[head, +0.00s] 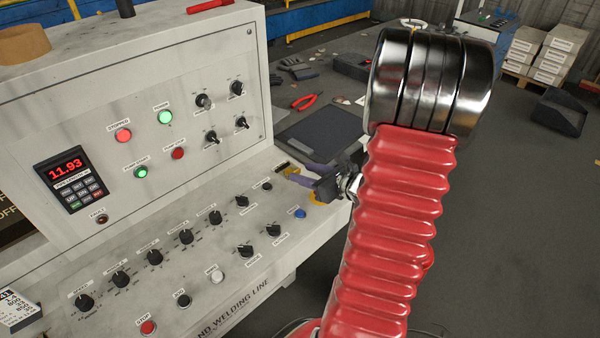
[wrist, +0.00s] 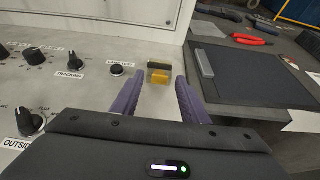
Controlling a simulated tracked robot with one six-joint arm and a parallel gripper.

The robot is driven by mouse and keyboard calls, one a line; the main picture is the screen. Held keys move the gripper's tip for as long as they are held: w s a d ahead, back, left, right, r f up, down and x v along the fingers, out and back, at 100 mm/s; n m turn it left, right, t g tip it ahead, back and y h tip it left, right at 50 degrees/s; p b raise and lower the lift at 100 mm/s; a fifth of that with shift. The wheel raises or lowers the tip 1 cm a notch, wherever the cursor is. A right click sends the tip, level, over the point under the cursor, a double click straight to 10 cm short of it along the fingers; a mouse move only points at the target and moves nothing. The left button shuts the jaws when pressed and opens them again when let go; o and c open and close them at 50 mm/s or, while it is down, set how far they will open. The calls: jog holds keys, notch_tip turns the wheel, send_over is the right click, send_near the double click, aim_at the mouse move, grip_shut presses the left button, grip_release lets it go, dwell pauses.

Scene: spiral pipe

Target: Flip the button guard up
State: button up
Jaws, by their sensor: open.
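The button guard (wrist: 160,77) is a small yellow piece with a dark block right behind it, on the panel's sloping face in the wrist view. In the head view the guard (head: 283,166) shows small, just beyond my fingertips. I cannot tell clearly how its lid stands. My gripper (head: 290,179) has purple fingers and is open. In the wrist view my gripper (wrist: 160,82) has one finger on each side of the guard, with nothing held. Whether either finger touches it cannot be told. The button under the guard is not distinguishable.
A dark knob (wrist: 117,70) sits left of the guard, and several more knobs cover the panel. The upright panel (head: 230,60) rises behind. A dark flat tablet (head: 321,135) and red pliers (head: 305,101) lie on the surface beyond. A blue button (head: 299,213) is near my gripper.

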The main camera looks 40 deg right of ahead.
aim_at(290, 169)
jog(key=shift+x, duration=1.15)
jog(key=shift+c, duration=0.3)
grip_shut()
